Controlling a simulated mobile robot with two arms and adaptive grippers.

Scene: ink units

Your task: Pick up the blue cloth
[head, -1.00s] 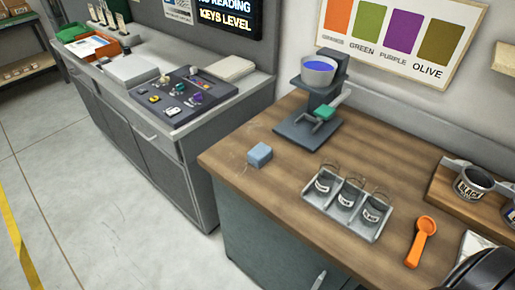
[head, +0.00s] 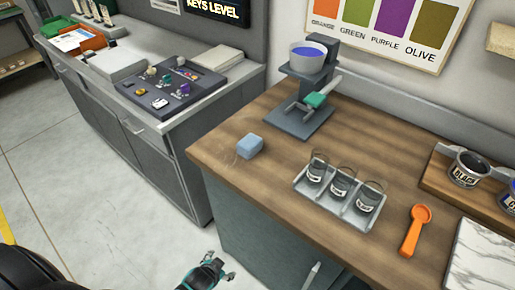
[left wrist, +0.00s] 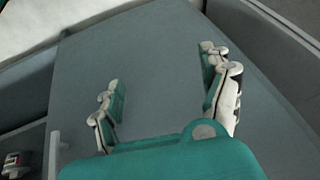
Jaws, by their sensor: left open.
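The blue cloth (head: 249,147) is a small folded pale-blue block. It lies on the wooden counter (head: 225,165) near its left end in the head view. My left gripper (head: 215,265) is at the bottom of the head view, below the counter top and in front of the grey-green cabinet, well apart from the cloth. In the left wrist view my left gripper (left wrist: 162,75) is open with nothing between its fingers, facing a plain grey surface. The cloth does not show in that view. My right gripper is not in view.
A stand with a white bowl of blue ink (head: 309,57) is behind the cloth. A grey tray (head: 352,219) with several small jars is to its right, and an orange scoop (head: 415,230) farther right. The counter around the cloth is clear. A cabinet handle (head: 313,273) sticks out below.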

